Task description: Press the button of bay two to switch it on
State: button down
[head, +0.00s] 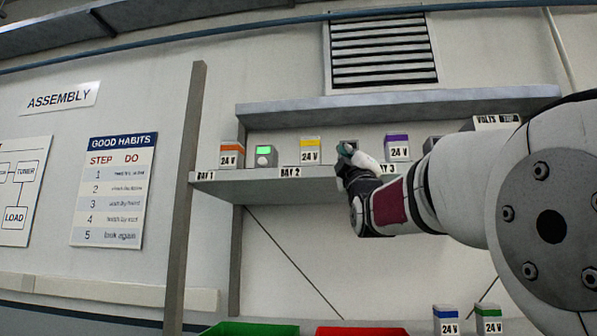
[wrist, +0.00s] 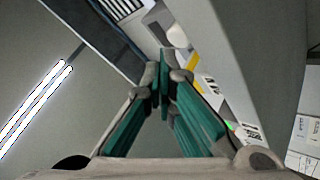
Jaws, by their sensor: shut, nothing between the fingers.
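In the head view, the bay two label (head: 290,172) is on the shelf edge below a yellow-topped 24 V block (head: 310,151). To the block's right is a grey unit (head: 348,143), mostly hidden behind my gripper; its button and any light cannot be made out. My gripper (head: 345,153) is shut and empty, its tips in front of this unit. In the wrist view my gripper (wrist: 163,80) has its teal fingers together, with a grey unit (wrist: 163,17) just beyond the tips. I cannot tell whether the tips touch it.
Bay one has an orange-topped block (head: 231,155) and a grey unit with a lit green screen (head: 265,156). A purple-topped block (head: 397,147) stands right of my gripper. An upper shelf (head: 400,104) runs above. Green (head: 250,329) and red (head: 362,331) bins sit below.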

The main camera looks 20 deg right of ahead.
jog(key=shift+w+d, duration=0.1)
jog(key=shift+w, duration=0.05)
jog(key=shift+w+d+b, duration=0.2)
jog(key=shift+w+b, duration=0.05)
jog(key=shift+b, duration=0.25)
jog(key=shift+w+d, duration=0.3)
jog(key=shift+w, duration=0.15)
dwell(0.8)
jog(key=shift+s+a+b, duration=0.1)
jog(key=shift+s+b, duration=0.05)
jog(key=shift+b, duration=0.15)
jog(key=shift+s+a+b, duration=0.45)
jog(key=shift+s+b, duration=0.05)
jog(key=shift+s, duration=0.15)
jog(key=shift+s, duration=0.1)
jog(key=shift+s+a+b, duration=0.55)
jog(key=shift+s+b, duration=0.05)
jog(key=shift+s, duration=0.2)
jog(key=shift+s+a+b, duration=0.6)
jog(key=shift+s, duration=0.2)
jog(key=shift+s+a+b, duration=0.55)
jog(key=shift+s+b, duration=0.05)
jog(key=shift+s, duration=0.2)
